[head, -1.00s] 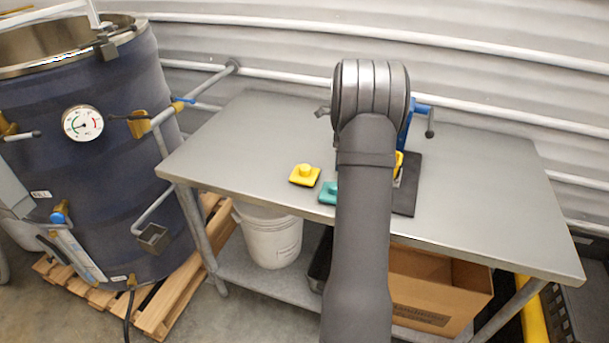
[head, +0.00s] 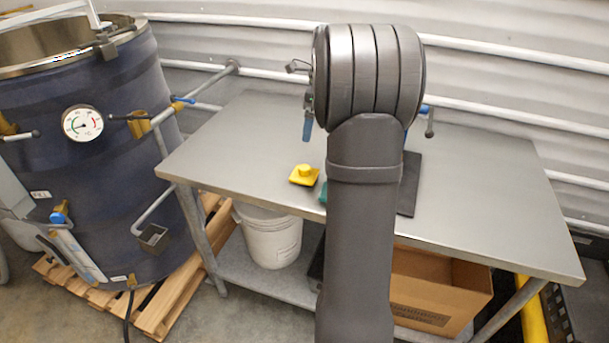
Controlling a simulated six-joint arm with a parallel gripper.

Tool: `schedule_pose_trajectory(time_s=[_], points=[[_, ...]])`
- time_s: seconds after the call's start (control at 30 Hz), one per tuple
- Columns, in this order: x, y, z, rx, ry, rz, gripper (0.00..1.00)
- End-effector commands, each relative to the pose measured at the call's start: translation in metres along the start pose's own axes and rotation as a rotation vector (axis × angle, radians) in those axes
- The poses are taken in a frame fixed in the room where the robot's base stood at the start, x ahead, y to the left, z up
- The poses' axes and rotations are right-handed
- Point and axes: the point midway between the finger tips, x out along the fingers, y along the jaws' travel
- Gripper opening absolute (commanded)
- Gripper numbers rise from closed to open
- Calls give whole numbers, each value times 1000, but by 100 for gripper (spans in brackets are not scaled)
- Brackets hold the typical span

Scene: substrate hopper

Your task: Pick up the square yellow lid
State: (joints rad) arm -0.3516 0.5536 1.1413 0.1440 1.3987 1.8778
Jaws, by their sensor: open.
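The square yellow lid (head: 304,175) lies flat on the metal table, left of my arm, with its raised knob upward. My gripper (head: 307,130) shows only in part, at the left of my large wrist joint. A blue fingertip points down above the table, beyond the lid and apart from it. The rest of the gripper is hidden behind my arm. Nothing is seen held.
A teal lid (head: 323,192) lies just right of the yellow one, mostly hidden by my arm. A black mat (head: 410,185) and a blue device (head: 426,109) are partly hidden at the right. The left of the metal table (head: 235,150) is clear. A dark blue vessel (head: 90,170) stands further left.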

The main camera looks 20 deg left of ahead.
Motion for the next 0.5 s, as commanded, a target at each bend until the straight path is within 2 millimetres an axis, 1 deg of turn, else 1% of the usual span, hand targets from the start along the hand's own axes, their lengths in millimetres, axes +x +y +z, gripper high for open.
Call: schedule_pose_trajectory(time_s=[0.07, 0.4, 0.5], points=[[9, 2, 1, 0, 0, 5, 96], [83, 2, 0, 1, 2, 6, 96], [101, 1, 0, 0, 1, 4, 96]])
